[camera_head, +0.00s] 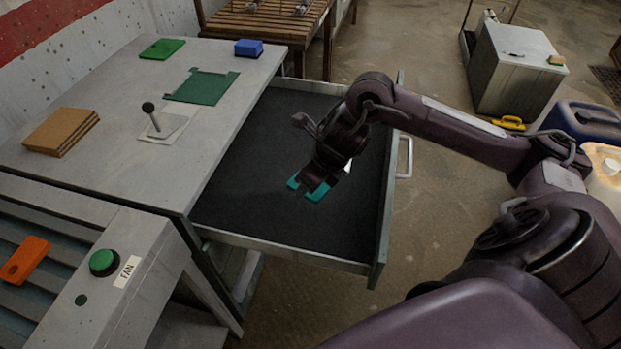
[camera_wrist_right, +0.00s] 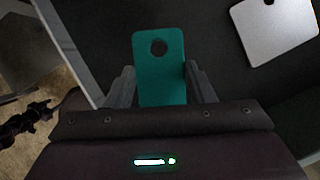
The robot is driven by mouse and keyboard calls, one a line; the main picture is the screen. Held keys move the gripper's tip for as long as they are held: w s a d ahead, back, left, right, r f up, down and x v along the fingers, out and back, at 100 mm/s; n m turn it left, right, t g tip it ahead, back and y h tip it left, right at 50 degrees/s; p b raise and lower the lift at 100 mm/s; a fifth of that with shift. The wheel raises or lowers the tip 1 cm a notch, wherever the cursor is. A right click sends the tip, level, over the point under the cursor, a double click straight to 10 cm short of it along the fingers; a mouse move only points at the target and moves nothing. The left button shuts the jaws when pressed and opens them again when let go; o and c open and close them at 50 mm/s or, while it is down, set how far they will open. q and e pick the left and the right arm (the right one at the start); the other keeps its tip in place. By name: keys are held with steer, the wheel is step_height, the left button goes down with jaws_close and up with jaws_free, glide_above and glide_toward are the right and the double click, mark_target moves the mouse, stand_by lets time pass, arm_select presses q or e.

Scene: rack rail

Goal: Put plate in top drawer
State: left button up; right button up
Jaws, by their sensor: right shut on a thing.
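The top drawer (camera_head: 255,215) is pulled open from the grey bench, with a dark floor inside. My right gripper (camera_head: 308,186) is over the drawer, shut on a teal plate (camera_head: 318,192). In the right wrist view the teal plate (camera_wrist_right: 160,80) has a round hole near its free end and sits between the two fingers. The gripper hides part of it in the head view; I cannot tell whether it touches the drawer floor. My left gripper is not in view.
A pale plate (camera_wrist_right: 277,28) lies on the dark surface in the wrist view. The drawer's front panel (camera_head: 386,200) bears a handle (camera_head: 405,157). On the bench are brown boards (camera_head: 62,131), a lever (camera_head: 152,115) and green pieces (camera_head: 205,87).

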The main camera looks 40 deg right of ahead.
mark_target(321, 194)
step_height(321, 194, down, 9)
steer(key=shift+b, duration=0.3)
steer(key=o, duration=1.1)
steer(key=v, duration=1.2)
steer(key=shift+s+p, duration=0.1)
steer(key=shift+p, duration=0.2)
